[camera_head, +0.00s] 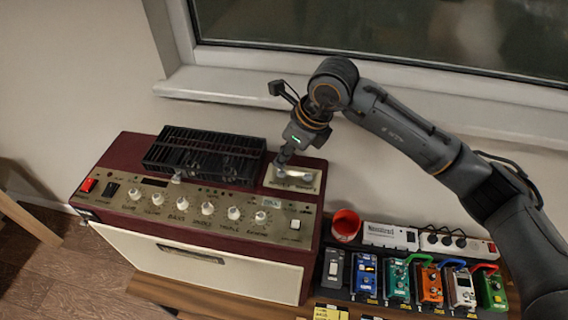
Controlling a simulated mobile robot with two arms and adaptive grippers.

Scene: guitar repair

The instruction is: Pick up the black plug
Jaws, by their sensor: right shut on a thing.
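My right gripper (281,162) points down over the back right corner of the maroon amplifier (123,160), close to a pale metal plate (293,178). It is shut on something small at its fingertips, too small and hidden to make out. Several round black plugs (446,240) sit in the white power strip (472,245) at the right, well apart from the gripper. I cannot tell which plug the task means. My left gripper is out of view.
A black ribbed unit (204,155) lies on the amplifier's top, left of the gripper. A red cup (346,225), a white box (390,236) and a row of coloured pedals (397,281) stand to the right. The window sill (222,84) runs behind.

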